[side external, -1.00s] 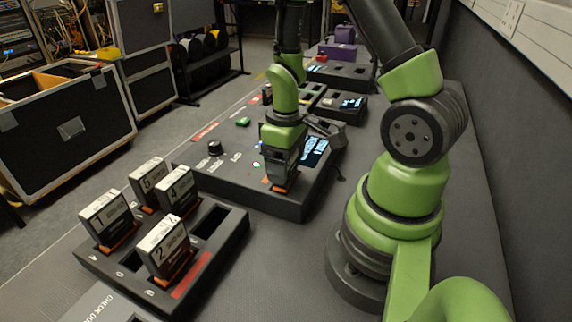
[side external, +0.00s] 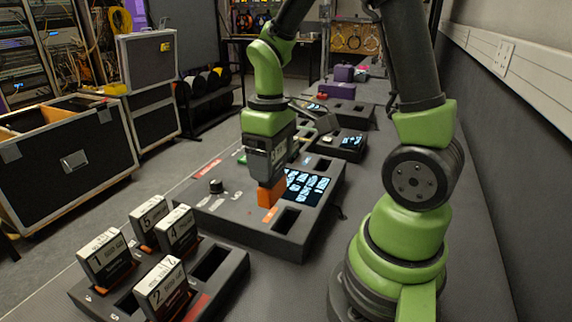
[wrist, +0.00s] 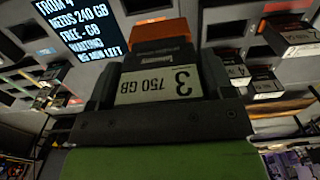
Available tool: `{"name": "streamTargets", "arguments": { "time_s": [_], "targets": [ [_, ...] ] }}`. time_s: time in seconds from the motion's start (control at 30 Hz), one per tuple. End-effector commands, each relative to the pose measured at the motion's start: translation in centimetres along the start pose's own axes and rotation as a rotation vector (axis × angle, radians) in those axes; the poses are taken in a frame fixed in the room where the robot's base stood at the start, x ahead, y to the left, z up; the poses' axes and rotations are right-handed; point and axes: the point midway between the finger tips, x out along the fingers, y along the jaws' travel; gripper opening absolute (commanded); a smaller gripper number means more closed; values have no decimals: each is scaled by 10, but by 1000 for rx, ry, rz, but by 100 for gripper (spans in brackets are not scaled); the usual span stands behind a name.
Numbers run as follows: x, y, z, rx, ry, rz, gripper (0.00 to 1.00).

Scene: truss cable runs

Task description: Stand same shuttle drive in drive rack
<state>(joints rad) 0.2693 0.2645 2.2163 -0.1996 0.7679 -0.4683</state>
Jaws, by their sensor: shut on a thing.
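My gripper (side external: 270,158) is shut on shuttle drive 3, whose orange end (side external: 270,194) points down, held above the station box (side external: 240,225). In the wrist view, the drive's white label (wrist: 158,84) reads "3 750 GB", and its orange end (wrist: 163,35) is away from the jaws. An empty slot (side external: 287,220) shows in the station box just right of the held drive. The drive rack (side external: 228,285) stands nearer the camera. Drives 1 (side external: 105,257), 2 (side external: 161,285), 5 (side external: 148,222) and 4 (side external: 177,230) stand upright in it. One back-right slot (side external: 210,263) is empty.
A lit screen (side external: 307,186) sits on the station box beside a black knob (side external: 216,186). In the wrist view the screen (wrist: 70,45) includes "NEEDS 240 GB" and "WAITING". More device boxes (side external: 340,143) lie behind.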

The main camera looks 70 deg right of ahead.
Motion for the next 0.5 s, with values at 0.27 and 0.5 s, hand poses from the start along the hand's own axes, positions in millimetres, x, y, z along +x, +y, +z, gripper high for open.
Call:
{"name": "streamTargets", "arguments": {
  "time_s": [0.27, 0.5],
  "targets": [
    [3, -79, -51, -13, 1, 0, 36],
    [7, -120, -64, -3, 0, 0, 36]
  ]
}}
